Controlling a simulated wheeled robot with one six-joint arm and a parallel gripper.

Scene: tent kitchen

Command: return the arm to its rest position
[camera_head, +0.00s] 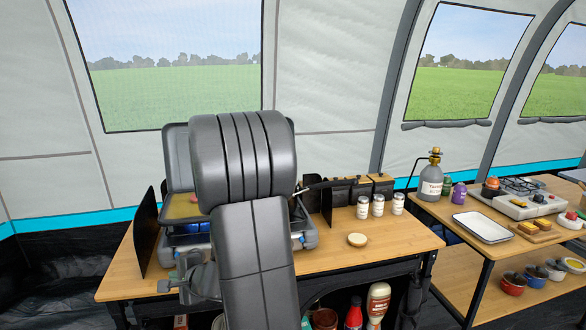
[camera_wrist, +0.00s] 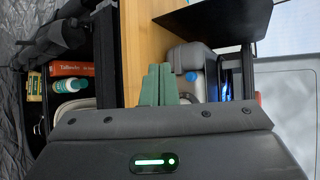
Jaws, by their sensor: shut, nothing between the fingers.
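My arm rises large in the middle of the head view and bends over the front of the wooden table (camera_head: 335,258). It hides much of the open camping stove (camera_head: 180,140) behind it. My gripper shows in the wrist view (camera_wrist: 158,72), its green fingers shut together with nothing between them. The fingers lie over the table's edge, close to the stove's grey casing (camera_wrist: 190,62). In the head view I cannot make out the fingertips.
Black wind screens (camera_head: 146,232) flank the stove. White-labelled jars (camera_head: 378,205) and a bread bun half (camera_head: 357,240) stand to the right. A side table holds a gas cylinder (camera_head: 431,183), a white tray (camera_head: 482,227) and a burner (camera_head: 522,204).

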